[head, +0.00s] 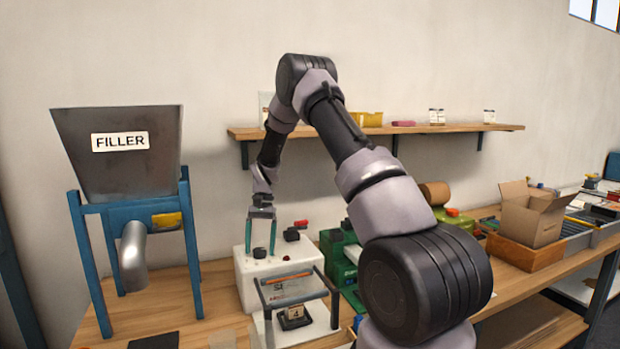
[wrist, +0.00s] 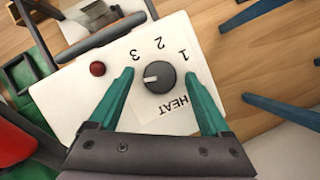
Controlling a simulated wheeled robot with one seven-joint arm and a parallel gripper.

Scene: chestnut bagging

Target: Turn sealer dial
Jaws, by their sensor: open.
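The sealer (head: 290,262) is a white box on the wooden bench, with a barred frame at its front. In the wrist view its white top panel (wrist: 65,105) carries a dark round HEAT dial (wrist: 159,77) with a white pointer mark and the numbers 1, 2 and 3 around it. A red button (wrist: 97,69) sits beside the dial. My gripper (wrist: 162,76) is open, its two teal fingers on either side of the dial with gaps between. In the head view my gripper (head: 261,250) points down over the sealer's top. Whether the fingertips touch the panel cannot be told.
The blue-framed filler (head: 119,160) stands left of the sealer. A green machine (head: 342,258) is just right of it. A wall shelf (head: 375,131) holds small items behind my arm. An open cardboard box (head: 528,220) stands farther right on the bench.

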